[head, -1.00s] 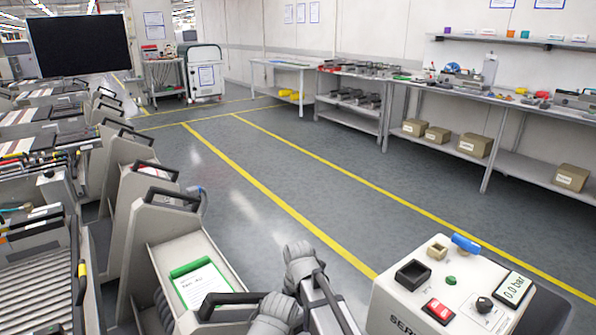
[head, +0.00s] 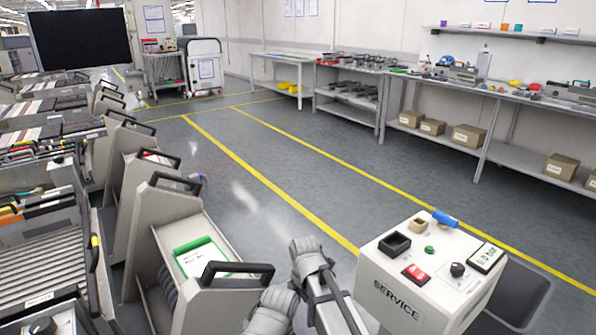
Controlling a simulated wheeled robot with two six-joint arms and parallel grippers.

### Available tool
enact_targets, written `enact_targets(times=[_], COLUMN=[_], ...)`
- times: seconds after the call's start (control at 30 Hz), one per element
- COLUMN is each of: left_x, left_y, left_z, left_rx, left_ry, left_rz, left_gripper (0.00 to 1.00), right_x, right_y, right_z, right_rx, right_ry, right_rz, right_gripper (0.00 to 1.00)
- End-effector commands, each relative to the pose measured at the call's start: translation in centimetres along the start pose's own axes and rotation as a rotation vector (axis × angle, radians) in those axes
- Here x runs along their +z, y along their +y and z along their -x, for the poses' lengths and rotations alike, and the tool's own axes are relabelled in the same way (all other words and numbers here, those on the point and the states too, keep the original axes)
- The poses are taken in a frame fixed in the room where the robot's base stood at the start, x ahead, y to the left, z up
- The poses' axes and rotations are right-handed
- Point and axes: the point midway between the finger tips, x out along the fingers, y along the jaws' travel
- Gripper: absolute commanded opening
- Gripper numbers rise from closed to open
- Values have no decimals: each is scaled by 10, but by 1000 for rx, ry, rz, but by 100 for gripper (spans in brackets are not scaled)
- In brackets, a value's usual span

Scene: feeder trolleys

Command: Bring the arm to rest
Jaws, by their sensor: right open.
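My right arm comes up from the bottom edge in the head view, folded, with grey rounded joints. My right gripper (head: 328,290) is at the bottom centre, between a feeder trolley and a service box. It is open, and I see nothing held in it. Its fingertips are hard to make out against the arm. My left gripper is not in view.
A feeder trolley (head: 190,218) with a black handle and green-edged card (head: 202,257) stands close on the left. The white service box (head: 400,300) stands close on the right. Grey floor (head: 290,160) with yellow lines is clear ahead. Benches (head: 535,165) line the right wall.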

Motion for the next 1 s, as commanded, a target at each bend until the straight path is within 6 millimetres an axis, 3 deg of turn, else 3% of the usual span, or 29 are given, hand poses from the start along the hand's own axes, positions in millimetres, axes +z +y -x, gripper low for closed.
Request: enact_targets(times=[0.37, 0.47, 0.7, 1.0], left_x=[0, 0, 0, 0], left_y=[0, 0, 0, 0], left_z=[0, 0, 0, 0], left_rx=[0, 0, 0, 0], left_ry=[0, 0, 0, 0], left_rz=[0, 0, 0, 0], left_gripper=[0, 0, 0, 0], right_x=[26, 37, 66, 84], right_y=[-36, -52, -102, -139], right_z=[0, 0, 1, 1], right_rx=[14, 20, 42, 58], right_ry=[-1, 0, 10, 26], right_rz=[-430, -618, -1243, -1734], right_gripper=[89, 89, 89, 89])
